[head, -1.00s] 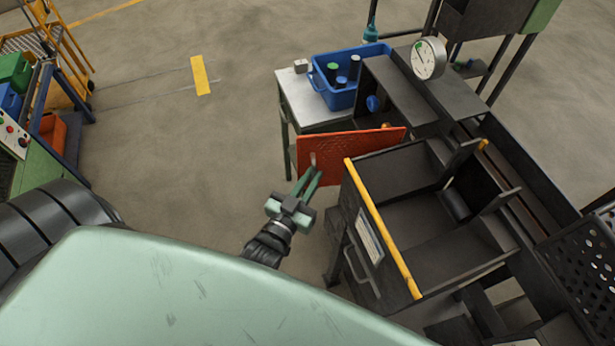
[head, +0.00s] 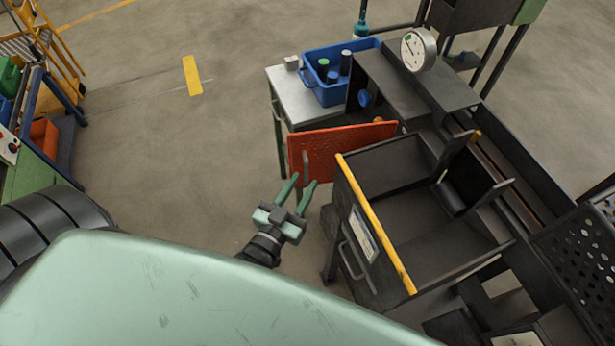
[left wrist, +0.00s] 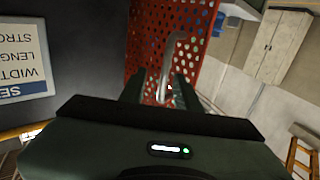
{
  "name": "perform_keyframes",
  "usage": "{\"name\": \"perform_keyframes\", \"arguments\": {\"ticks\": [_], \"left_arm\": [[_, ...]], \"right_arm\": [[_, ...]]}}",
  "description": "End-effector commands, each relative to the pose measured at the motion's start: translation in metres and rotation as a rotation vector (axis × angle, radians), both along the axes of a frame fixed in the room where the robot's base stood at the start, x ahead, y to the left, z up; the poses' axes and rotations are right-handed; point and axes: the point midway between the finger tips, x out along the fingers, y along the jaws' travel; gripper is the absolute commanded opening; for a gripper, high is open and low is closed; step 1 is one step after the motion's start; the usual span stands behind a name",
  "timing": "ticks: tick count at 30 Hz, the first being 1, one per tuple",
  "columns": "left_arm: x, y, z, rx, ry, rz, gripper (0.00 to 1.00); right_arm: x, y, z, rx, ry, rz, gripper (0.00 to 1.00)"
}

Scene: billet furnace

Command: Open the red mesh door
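The red mesh door (head: 342,145) stands swung out from the dark machine, between the machine's front bin and the small side table. A slim grey handle (head: 305,165) is on its near, left part. In the left wrist view the red mesh (left wrist: 205,45) fills the upper middle. My right gripper is not in view.
A dark bin with a yellow front rail (head: 377,225) stands close right of my left gripper. A side table (head: 285,80) carries a blue crate (head: 345,95). A gauge (head: 418,49) sits on the machine. The floor left of the door is clear.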

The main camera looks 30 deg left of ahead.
Motion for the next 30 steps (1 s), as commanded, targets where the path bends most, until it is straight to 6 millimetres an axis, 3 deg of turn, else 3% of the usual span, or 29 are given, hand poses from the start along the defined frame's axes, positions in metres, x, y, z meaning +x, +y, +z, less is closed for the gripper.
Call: {"name": "perform_keyframes", "arguments": {"ticks": [3, 9, 26, 29, 30], "left_arm": [[-0.022, 0.0, -0.003, 0.0, 0.003, -0.001, 0.32], [-0.04, -0.001, -0.001, 0.0, 0.0, -0.002, 0.32], [-0.042, -0.001, 0.0, -0.001, 0.001, -0.002, 0.32], [-0.042, -0.003, -0.015, -0.003, 0.03, -0.008, 0.32], [-0.042, -0.005, -0.028, -0.005, 0.057, -0.013, 0.32]], "right_arm": [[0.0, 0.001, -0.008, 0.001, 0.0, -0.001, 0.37], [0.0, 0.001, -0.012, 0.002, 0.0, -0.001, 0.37], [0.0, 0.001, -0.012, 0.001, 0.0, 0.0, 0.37], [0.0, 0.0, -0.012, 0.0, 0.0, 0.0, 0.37], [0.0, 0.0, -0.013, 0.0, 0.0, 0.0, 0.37]]}}
